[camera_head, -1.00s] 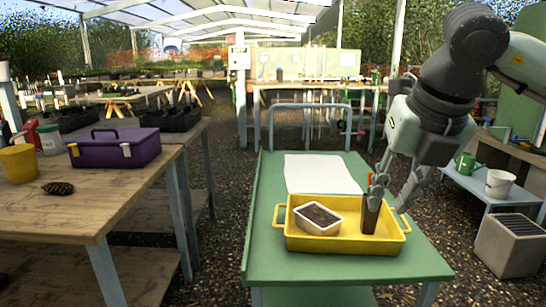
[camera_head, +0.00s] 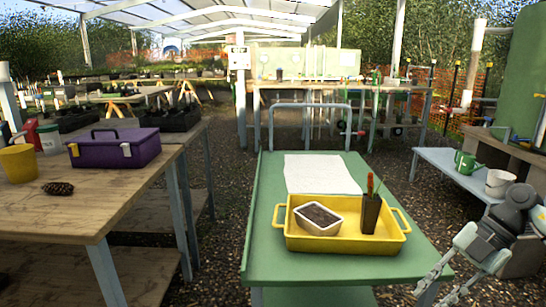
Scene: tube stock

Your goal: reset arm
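My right gripper (camera_head: 434,294) is at the lower right of the head view, beside the right edge of the green cart (camera_head: 262,225). Its fingers are spread apart with nothing between them. A yellow tray (camera_head: 340,244) with side handles sits on the cart. In it, a white tub of dark soil (camera_head: 319,217) lies at the left. A dark, narrow holder (camera_head: 371,214) stands upright at the right, with an orange-red-handled item (camera_head: 370,183) rising from it. My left gripper is not in view.
A white sheet (camera_head: 320,174) lies on the cart behind the tray. On the wooden bench at the left are a purple toolbox (camera_head: 115,149), a yellow pot (camera_head: 18,163) and a pine cone (camera_head: 58,188). A low blue table (camera_head: 440,163) at the right holds a green watering can (camera_head: 467,163) and a white bucket (camera_head: 499,182).

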